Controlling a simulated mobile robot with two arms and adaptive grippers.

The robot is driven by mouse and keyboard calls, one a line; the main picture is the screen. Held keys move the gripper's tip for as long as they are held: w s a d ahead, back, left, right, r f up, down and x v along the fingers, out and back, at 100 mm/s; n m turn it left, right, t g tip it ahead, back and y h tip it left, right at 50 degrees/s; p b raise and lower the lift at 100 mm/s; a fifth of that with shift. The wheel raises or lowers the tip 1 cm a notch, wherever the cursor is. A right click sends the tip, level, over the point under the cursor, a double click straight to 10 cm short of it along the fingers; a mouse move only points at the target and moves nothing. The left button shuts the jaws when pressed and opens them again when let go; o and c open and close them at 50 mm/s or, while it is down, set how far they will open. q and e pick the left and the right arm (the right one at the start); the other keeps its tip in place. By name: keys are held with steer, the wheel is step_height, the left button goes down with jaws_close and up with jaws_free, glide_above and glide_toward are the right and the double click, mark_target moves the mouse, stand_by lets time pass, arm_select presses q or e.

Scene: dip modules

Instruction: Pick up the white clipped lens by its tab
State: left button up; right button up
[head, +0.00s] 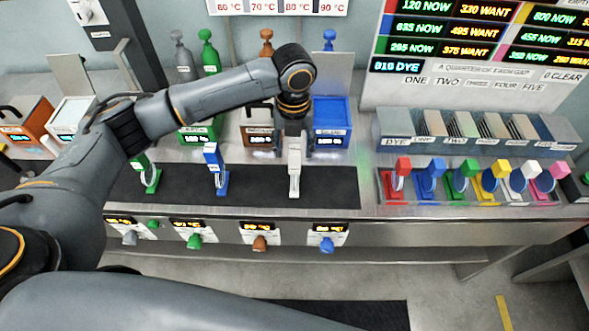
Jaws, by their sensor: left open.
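The white clipped lens (294,178) stands upright on the dark strip of the bench, right of the middle of the head view. My left gripper (294,142) points down right above it, with its fingers open around or just behind the top of the white piece. Whether the fingers touch the tab is too small to tell. A blue clipped lens (217,170) and a green one (148,174) stand to the left on the same strip. My right gripper is not in view.
Behind stand a blue box (331,122), a brown box (257,127) and a green box (199,134), close to my left gripper. A rack (470,195) with several coloured-tab lenses is at the right. Small displays with knobs line the bench's front edge. The dark strip (255,188) has bare room between the lenses.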

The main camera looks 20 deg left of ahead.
mark_target(295, 160)
arm_select(q)
steer(key=shift+f+p, duration=0.4)
steer(key=shift+f, duration=0.15)
step_height(295, 160, down, 4)
steer(key=shift+d+r+p, duration=0.1)
steer(key=shift+r+p, duration=0.05)
steer(key=shift+p, duration=0.65)
steer(key=shift+f, duration=0.4)
jaws_close()
